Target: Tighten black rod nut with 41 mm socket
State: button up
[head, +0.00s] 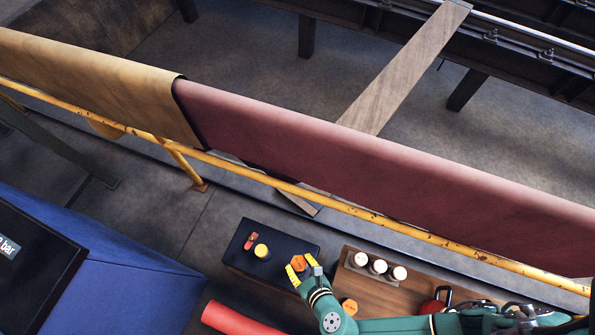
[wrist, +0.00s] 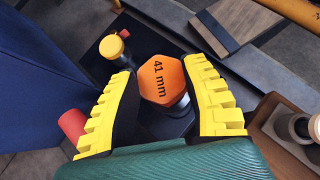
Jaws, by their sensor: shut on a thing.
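The 41 mm socket (wrist: 162,82) has an orange hexagonal top marked "41 mm" and a dark metal body below it. In the wrist view it sits between the two yellow ribbed fingers of my gripper (wrist: 160,66), which is shut on it. In the head view the orange top (head: 299,263) shows at my gripper (head: 302,268), over the right part of a black-topped box (head: 237,258). I cannot tell whether the socket touches the box top. I cannot make out the black rod nut in either view.
A yellow knob (head: 262,251) and a small red item (head: 251,241) are on the black box. Right of it, a wooden tray (head: 372,291) holds several white-topped cylinders and another orange-topped piece (head: 350,306). A yellow rail (head: 330,202) with draped covers runs behind. A red roll (head: 235,321) lies in front.

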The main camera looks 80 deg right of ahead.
notch_tip(320, 180, down, 5)
jog(key=b, duration=0.4)
jog(key=shift+w+r+b, duration=0.15)
jog(key=shift+r+b, duration=0.05)
jog(key=shift+b, duration=0.2)
jog(key=shift+r, duration=0.25)
jog(key=shift+f, duration=0.25)
jog(key=shift+f, duration=0.45)
jog(key=shift+f+b, duration=0.35)
jog(key=shift+f+b, duration=0.7)
jog(key=shift+f, duration=0.35)
